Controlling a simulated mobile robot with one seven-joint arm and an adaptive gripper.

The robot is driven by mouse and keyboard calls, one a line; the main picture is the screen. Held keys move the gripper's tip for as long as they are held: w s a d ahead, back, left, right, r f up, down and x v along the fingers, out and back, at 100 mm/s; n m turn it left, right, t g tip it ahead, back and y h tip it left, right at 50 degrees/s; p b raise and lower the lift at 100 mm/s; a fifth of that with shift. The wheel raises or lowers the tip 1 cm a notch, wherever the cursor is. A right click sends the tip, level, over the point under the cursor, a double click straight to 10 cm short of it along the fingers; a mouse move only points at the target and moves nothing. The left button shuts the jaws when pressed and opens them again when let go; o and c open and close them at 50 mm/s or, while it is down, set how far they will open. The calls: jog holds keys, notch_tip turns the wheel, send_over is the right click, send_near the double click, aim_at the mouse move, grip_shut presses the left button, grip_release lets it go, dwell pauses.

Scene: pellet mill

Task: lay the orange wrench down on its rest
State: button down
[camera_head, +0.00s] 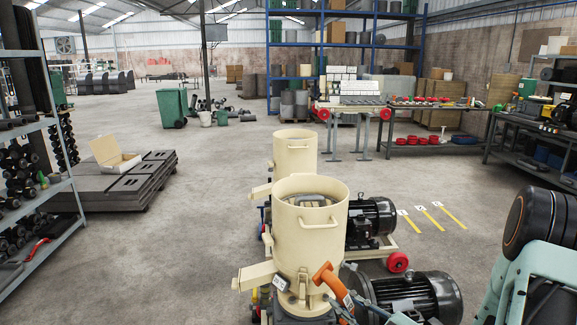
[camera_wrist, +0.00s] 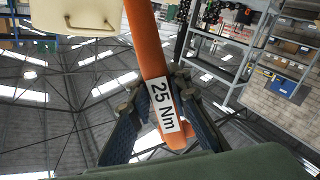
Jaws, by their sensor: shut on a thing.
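The orange wrench (camera_head: 327,281) stands tilted in front of the near cream pellet mill (camera_head: 309,235) in the head view. In the wrist view the wrench (camera_wrist: 149,40) runs up out of the picture, with a white "25 Nm" label near its lower end. My gripper (camera_wrist: 153,95) is shut on this labelled part, one dark finger on each side. In the head view my gripper (camera_head: 347,307) is low in the picture beside the mill, partly cut off by the lower edge. I cannot make out the wrench's rest.
A black motor (camera_head: 412,296) is right of the near mill. A second cream mill (camera_head: 295,146) with its motor (camera_head: 371,221) stands behind. A shelf rack (camera_head: 40,255) is at left; a workbench (camera_head: 530,126) is at right. Yellow floor marks (camera_head: 431,219) lie on open floor.

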jog(key=r+p, duration=0.1)
jog(key=r+m+t+h+p, duration=0.1)
jog(key=p, duration=0.1)
jog(key=r+m+h+p, duration=0.1)
jog(key=r+p, duration=0.1)
jog(key=shift+s+d+t, duration=0.15)
jog(key=shift+s+t, duration=0.15)
jog(key=shift+h+p, duration=0.3)
jog(key=shift+p, duration=0.15)
